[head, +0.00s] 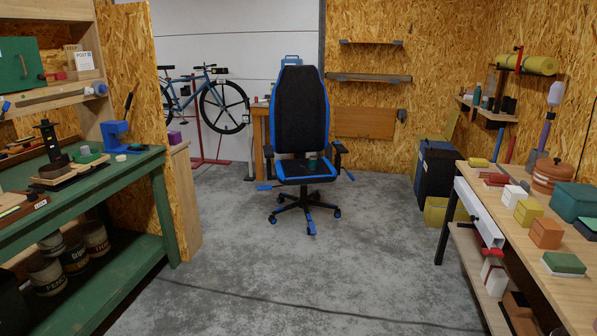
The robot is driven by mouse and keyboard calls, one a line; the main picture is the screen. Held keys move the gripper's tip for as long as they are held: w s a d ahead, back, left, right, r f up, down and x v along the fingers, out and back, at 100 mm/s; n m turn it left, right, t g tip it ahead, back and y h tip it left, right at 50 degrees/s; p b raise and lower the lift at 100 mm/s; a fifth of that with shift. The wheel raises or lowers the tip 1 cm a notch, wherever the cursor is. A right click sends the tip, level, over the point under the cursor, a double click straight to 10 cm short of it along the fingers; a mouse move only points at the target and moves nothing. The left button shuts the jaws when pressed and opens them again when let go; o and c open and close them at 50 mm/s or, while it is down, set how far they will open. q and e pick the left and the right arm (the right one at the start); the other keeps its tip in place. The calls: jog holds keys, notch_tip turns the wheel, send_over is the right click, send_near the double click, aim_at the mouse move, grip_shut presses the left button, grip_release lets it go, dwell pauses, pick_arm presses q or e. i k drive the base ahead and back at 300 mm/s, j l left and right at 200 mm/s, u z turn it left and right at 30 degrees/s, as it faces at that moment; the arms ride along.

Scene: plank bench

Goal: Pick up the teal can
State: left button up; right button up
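A small dark teal upright object (312,163), which looks like a can, stands on the seat of the blue and black office chair (300,110) in the middle of the floor. It is small, and its details cannot be made out. Another small teal item (477,95) stands on the right wall shelf; I cannot tell whether it is a can. Neither of my grippers shows in the head view.
A green workbench (130,172) with tools stands at the left. A plank bench (560,290) with several blocks and a teal box (574,201) runs along the right. The concrete floor (290,275) before the chair is clear. A bicycle (205,100) stands behind.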

aim_at(312, 159)
jog(key=i+l, duration=0.1)
jog(key=i, duration=4.2)
